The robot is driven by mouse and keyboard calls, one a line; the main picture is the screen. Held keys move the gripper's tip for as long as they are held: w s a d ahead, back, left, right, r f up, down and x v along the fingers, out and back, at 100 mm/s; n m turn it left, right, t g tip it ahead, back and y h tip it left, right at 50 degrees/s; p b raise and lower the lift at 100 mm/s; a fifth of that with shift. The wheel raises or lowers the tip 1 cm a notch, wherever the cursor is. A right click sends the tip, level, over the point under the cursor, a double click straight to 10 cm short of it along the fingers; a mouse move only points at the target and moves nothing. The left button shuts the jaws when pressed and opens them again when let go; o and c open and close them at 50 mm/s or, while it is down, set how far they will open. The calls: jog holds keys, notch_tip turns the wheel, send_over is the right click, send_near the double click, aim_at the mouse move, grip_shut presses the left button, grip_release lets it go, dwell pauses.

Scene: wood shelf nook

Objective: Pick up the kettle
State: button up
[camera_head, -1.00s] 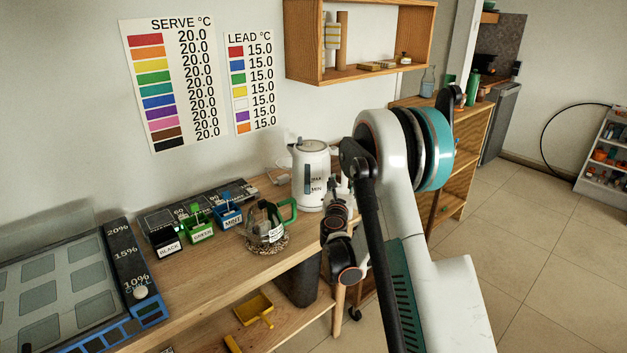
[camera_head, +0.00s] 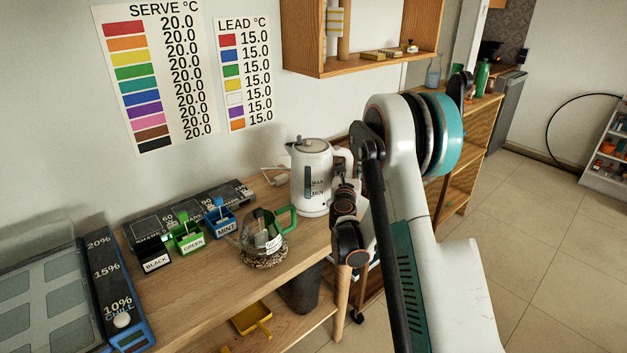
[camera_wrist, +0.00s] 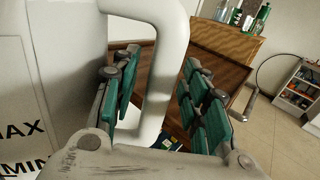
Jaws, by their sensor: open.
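The white kettle (camera_head: 312,180) stands upright at the back of the wooden counter, with MAX and MIN marks on its side and its handle toward the right. In the wrist view the kettle body (camera_wrist: 45,60) fills the left side and its white handle (camera_wrist: 168,70) comes down the middle. My gripper (camera_wrist: 160,105) is open, with green-padded fingers on both sides of the handle. The left finger is in the gap between body and handle; I cannot tell whether it touches. In the head view my arm hides part of the handle and the fingers.
A glass teapot with a green handle (camera_head: 285,217) sits left of the kettle on a round mat. Labelled BLACK, GREEN and MINT boxes (camera_head: 188,238) stand farther left. A wooden wall shelf (camera_head: 300,60) hangs above. A yellow scoop (camera_head: 252,318) lies on the lower shelf.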

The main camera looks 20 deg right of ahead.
jog(key=shift+s, duration=0.1)
grip_shut()
jog(key=shift+r, duration=0.25)
